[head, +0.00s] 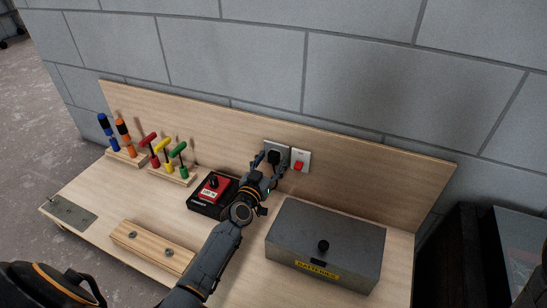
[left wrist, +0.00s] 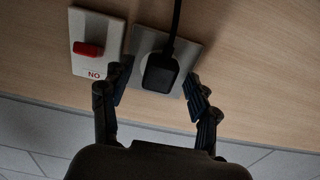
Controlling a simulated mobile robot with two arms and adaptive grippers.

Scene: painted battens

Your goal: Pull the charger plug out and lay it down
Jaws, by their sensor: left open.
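The black charger plug (head: 274,157) sits in a grey socket plate (head: 283,147) on the wooden backboard. In the left wrist view the plug (left wrist: 160,73) is against the socket plate (left wrist: 149,42), with its cable leaving toward the top of the picture. My left gripper (head: 270,163) is at the socket. In the left wrist view its fingers (left wrist: 158,84) are open, one on each side of the plug, with gaps visible. A black and red charger (head: 212,190) lies on the bench below. My right gripper is not in view.
A switch plate with a red rocker (head: 298,165) is right beside the socket. A grey batteries box (head: 325,240) stands at the front right. Racked screwdrivers (head: 123,131) and T-handled tools (head: 163,151) stand left. A wooden block (head: 152,247) lies in front; bare bench is left of the charger.

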